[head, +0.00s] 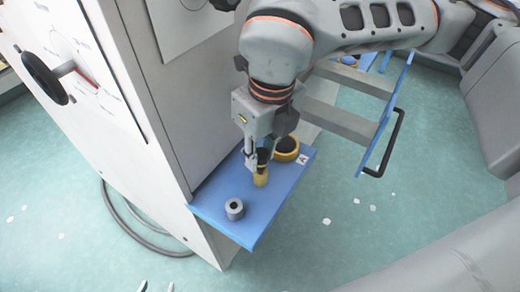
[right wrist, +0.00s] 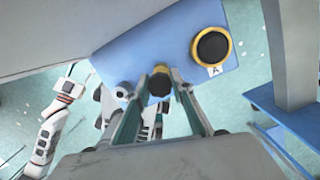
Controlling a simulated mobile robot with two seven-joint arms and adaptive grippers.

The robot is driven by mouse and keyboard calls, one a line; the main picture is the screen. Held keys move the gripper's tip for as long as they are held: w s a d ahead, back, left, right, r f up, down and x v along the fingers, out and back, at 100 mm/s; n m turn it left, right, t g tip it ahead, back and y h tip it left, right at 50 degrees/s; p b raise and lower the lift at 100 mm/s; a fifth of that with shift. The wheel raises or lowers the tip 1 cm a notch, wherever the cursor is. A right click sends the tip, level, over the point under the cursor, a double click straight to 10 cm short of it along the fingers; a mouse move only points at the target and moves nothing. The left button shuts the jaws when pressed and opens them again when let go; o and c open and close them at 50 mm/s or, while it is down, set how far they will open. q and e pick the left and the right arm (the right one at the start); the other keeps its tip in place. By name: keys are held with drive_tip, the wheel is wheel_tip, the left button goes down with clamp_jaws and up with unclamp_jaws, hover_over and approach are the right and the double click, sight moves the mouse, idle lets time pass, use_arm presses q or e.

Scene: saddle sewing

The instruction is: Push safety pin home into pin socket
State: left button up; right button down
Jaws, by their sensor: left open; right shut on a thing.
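The safety pin (head: 261,178), yellow with a dark upper part, is in my right gripper (head: 258,163). The gripper is shut on it and points down over the blue shelf. In the right wrist view the pin (right wrist: 159,82) shows between the fingertips. The pin socket (head: 235,209), a short grey cylinder with a dark round hole, stands on the shelf, left of and nearer than the pin. It also shows in the right wrist view (right wrist: 122,89), left of the pin. The pin is apart from the socket. My left gripper (head: 156,287) is open at the bottom edge, only its fingertips showing.
The blue shelf (head: 264,222) juts from a tall white cabinet (head: 165,135). A yellow ring with a dark middle (head: 287,148) sits behind the pin, by a label "A" (head: 303,159). A black-handled blue panel (head: 388,120) stands right. A hose (head: 135,240) lies on the floor.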

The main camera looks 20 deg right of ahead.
drive_tip(key=shift+f+b, duration=0.45)
drive_tip(key=shift+f, duration=0.4)
drive_tip(key=c, duration=1.7)
unclamp_jaws()
drive_tip(key=r, duration=0.7)
drive_tip(key=s+r, duration=0.1)
drive_tip(key=r, duration=0.2)
drive_tip(key=shift+d+r, duration=0.25)
drive_tip(key=shift+r, duration=0.05)
drive_tip(key=shift+s+r, duration=0.2)
drive_tip(key=shift+r, duration=0.5)
drive_tip(key=shift+d, duration=0.1)
